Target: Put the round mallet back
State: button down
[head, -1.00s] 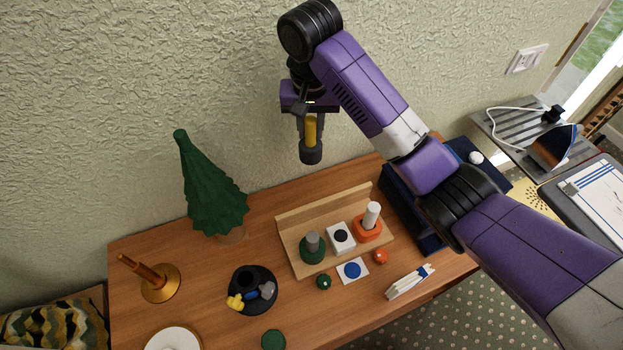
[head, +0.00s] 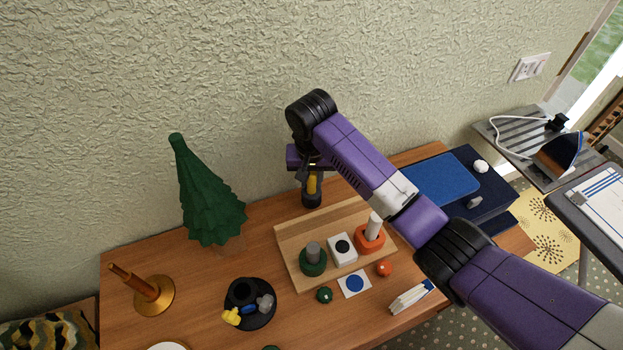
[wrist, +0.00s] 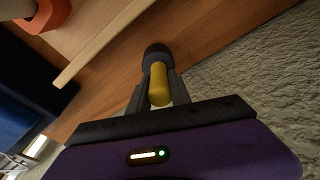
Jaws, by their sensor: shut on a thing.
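My gripper (head: 311,178) is shut on the yellow handle of a mallet (head: 311,200) with a dark grey round head. The mallet hangs head down, behind the wooden rack near the wall. In the wrist view the yellow handle (wrist: 159,84) lies between the two fingers, with the dark head beyond it. The wooden rack (head: 290,240) carries a green base with a grey post (head: 313,260), a white block with a black round spot (head: 343,249) and an orange base with a white post (head: 370,238). I cannot tell whether the head touches the table.
A green tree (head: 207,195) stands left of the rack. A black dish (head: 262,318) with small pieces, a copper-coloured stand (head: 155,295), a blue-dot card (head: 354,284), a green ball (head: 324,295) and an orange ball (head: 384,268) lie in front. A blue box (head: 440,180) is at right.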

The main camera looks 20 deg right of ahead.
aim_at(311, 195)
jog(key=shift+f, duration=0.2)
jog(key=shift+f, duration=0.1)
jog(key=c, duration=1.2)
grip_release()
jog(key=shift+f, duration=0.1)
jog(key=r, duration=0.3)
jog(key=s+r, duration=0.1)
jog(key=r, duration=0.7)
jog(key=shift+s+a+r, duration=0.15)
jog(key=shift+s+a, duration=0.05)
jog(key=shift+a, duration=0.05)
jog(key=shift+s+a+r+p, duration=0.1)
jog(key=shift+s+r+p, duration=0.05)
jog(key=shift+r+p, duration=0.35)
jog(key=shift+f, duration=0.1)
